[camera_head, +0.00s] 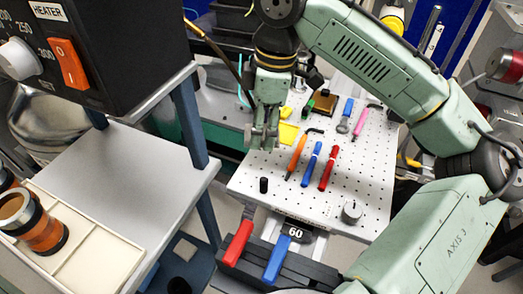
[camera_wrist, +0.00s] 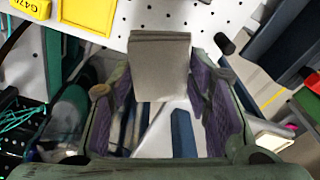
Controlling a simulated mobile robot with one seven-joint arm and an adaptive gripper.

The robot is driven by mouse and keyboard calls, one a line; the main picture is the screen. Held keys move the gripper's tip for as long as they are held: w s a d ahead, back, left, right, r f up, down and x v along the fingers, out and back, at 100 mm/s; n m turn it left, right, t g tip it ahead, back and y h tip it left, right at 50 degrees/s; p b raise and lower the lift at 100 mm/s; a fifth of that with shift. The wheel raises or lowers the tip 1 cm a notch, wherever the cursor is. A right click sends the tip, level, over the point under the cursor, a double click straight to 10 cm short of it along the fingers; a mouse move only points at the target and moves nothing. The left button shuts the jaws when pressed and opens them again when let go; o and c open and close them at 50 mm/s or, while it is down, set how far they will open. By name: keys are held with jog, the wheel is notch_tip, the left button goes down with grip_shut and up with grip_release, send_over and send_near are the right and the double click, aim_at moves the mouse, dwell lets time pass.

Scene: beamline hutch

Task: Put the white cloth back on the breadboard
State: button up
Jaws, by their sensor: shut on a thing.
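The breadboard (camera_head: 330,200) is a white, perforated plate in the middle of the head view. In the wrist view its surface (camera_wrist: 215,15) fills the top. My gripper (camera_head: 262,138) points down by the breadboard's left edge. In the wrist view my gripper (camera_wrist: 160,100) has its purple-padded fingers on both sides of a folded, flat piece, the white cloth (camera_wrist: 160,70), which looks grey-beige in shade. It is held between the fingers and overlaps the breadboard's edge in that view. I cannot tell its height above the board. The cloth is not clear in the head view.
A black cylinder (camera_head: 263,185) stands near the board's left front edge. An orange screwdriver (camera_head: 296,158), a blue tool (camera_head: 311,163) and a red tool (camera_head: 328,167) lie mid-board. A round knob (camera_head: 351,212) is at the front. A shelf with the heater box (camera_head: 95,50) stands left.

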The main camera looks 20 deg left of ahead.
aim_at(261, 161)
jog(key=shift+f, duration=3.25)
jog(key=shift+f, duration=0.1)
jog(key=o, duration=1.2)
jog(key=r, duration=0.4)
jog(key=d+r, duration=0.1)
jog(key=r, duration=0.7)
jog(key=shift+w+d+r, duration=0.1)
jog(key=shift+w+d, duration=0.05)
jog(key=shift+w, duration=0.1)
